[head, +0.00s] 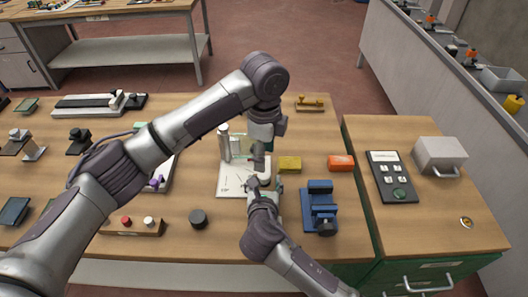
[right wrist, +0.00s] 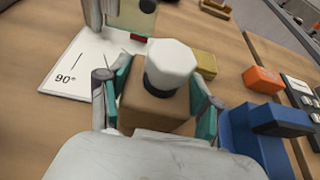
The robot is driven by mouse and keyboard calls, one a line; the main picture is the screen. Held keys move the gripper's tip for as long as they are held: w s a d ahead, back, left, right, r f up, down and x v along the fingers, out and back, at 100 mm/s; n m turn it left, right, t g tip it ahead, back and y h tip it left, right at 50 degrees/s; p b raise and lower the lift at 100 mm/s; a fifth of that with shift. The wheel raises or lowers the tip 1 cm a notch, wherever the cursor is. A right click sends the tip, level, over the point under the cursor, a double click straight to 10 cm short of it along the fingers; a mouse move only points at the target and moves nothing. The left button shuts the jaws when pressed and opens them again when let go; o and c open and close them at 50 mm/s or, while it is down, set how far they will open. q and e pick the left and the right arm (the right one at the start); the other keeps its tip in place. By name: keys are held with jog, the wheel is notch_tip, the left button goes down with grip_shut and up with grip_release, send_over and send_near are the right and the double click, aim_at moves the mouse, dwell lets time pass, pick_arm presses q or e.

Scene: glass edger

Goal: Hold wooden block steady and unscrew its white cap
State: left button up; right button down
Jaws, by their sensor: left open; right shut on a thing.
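The wooden block (right wrist: 152,108) sits between the two fingers of my right gripper (right wrist: 155,92), which is shut on it. The white faceted cap (right wrist: 170,62) is on top of the block in the right wrist view. In the head view my right gripper (head: 254,183) is over the lower right of a white sheet, and the block and cap are mostly hidden by my arms. My left gripper (head: 258,158) is open, pointing down just above and beyond the right one. I cannot tell its exact gap to the cap.
The white sheet (head: 231,188) marked 90° lies beneath, with a glass pane (head: 238,146) and silver cylinder (head: 224,142) standing at its far side. A yellow block (head: 290,164), orange box (head: 341,163) and blue vise (head: 320,207) stand to the right. A black knob (head: 198,218) is at front left.

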aim_at(264, 174)
pick_arm(q)
jog(key=shift+m, duration=0.3)
jog(key=shift+f, duration=0.25)
notch_tip(264, 174, down, 7)
jog(key=shift+f, duration=0.2)
grip_shut()
jog(key=n, duration=0.5)
jog(key=shift+n, duration=0.4)
jog(key=n, duration=0.7)
